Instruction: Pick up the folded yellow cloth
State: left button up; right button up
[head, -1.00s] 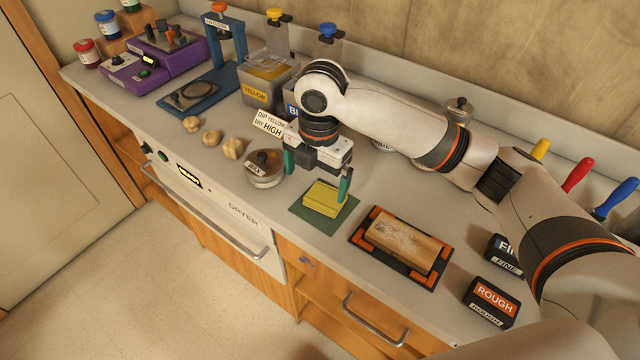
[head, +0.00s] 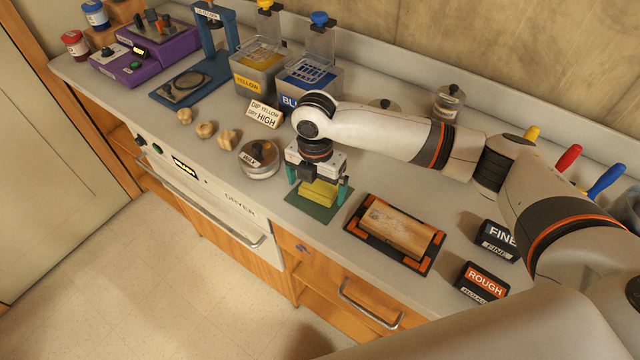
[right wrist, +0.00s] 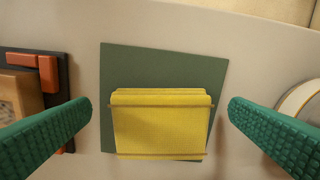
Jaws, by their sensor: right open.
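The folded yellow cloth (head: 319,194) lies on a dark green mat (head: 308,209) on the counter. In the right wrist view the cloth (right wrist: 160,125) sits on the lower middle of the mat (right wrist: 165,62). My right gripper (head: 319,194) is directly above the cloth, pointing down. Its green fingers are open, one on each side of the cloth, with a gap to both edges in the right wrist view (right wrist: 160,125). Nothing is held. My left gripper is not in view.
A wooden block in a black and orange holder (head: 395,233) is right of the mat. A lidded wax tin (head: 260,158) stands close on the left. FINE (head: 497,240) and ROUGH (head: 482,282) blocks lie further right. The counter's front edge is close to the mat.

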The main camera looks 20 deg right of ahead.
aim_at(316, 191)
jog(key=shift+f, duration=0.7)
jog(key=c, duration=1.1)
jog(key=shift+o, duration=0.2)
jog(key=shift+r, duration=0.15)
notch_tip(316, 191, up, 10)
jog(key=b, duration=0.1)
